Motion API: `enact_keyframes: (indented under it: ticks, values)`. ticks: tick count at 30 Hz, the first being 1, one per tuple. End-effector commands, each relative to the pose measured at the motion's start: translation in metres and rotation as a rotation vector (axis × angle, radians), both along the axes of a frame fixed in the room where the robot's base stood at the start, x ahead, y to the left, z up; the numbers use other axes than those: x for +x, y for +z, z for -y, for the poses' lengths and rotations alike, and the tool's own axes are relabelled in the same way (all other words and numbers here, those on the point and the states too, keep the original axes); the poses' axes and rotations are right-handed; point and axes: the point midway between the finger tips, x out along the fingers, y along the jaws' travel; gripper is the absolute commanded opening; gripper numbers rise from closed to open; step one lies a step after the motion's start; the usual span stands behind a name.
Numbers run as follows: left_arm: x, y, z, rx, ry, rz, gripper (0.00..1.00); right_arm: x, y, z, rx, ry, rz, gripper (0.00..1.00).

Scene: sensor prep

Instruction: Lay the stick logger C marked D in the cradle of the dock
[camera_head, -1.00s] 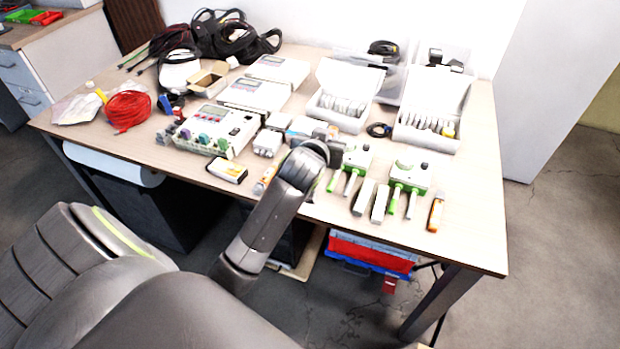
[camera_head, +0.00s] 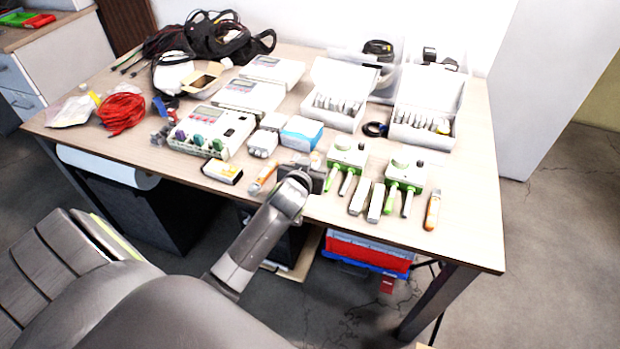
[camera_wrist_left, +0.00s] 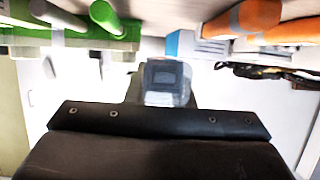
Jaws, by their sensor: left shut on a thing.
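My left gripper (camera_head: 304,180) hangs above the table's front edge, near the left green-and-white device. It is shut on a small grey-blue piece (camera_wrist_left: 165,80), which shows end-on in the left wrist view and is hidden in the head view. I cannot tell whether it is the stick logger; no C or D mark is readable. Stick-shaped pieces lie nearby: an orange-and-white one (camera_head: 263,178) left of the gripper and another (camera_head: 432,211) at the right. I cannot tell surely which device is the dock. My right gripper is not in view.
Two green-and-white devices (camera_head: 347,152) (camera_head: 405,168) with sticks stand front right, two white blocks (camera_head: 360,197) between. A meter with coloured knobs (camera_head: 212,131), a blue-and-white box (camera_head: 301,133) and open white cases (camera_head: 340,95) (camera_head: 425,110) stand behind. The table's right front (camera_head: 465,225) is clear.

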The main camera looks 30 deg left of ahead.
Motion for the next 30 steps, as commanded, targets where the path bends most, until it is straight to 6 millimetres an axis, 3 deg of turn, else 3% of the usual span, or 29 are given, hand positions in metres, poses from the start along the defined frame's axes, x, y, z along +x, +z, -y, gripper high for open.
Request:
enact_keyframes:
  ticks: [4,9,23,24,28,30]
  values:
    - [-0.001,-0.027,0.000,-0.002,0.000,-0.006,0.00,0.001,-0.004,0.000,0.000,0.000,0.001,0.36]
    - [-0.001,-0.041,0.000,0.000,0.000,-0.003,0.00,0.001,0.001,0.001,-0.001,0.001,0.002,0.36]
    - [0.000,-0.049,0.000,0.000,0.000,-0.001,0.00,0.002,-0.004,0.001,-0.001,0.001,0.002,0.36]
    - [0.000,-0.048,0.000,0.000,0.000,-0.001,0.25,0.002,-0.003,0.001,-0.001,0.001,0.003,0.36]
    - [0.000,-0.048,0.000,0.000,0.000,-0.001,0.42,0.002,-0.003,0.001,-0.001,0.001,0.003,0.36]
    - [0.000,-0.048,0.000,0.000,0.000,-0.001,0.43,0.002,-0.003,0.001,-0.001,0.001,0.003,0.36]
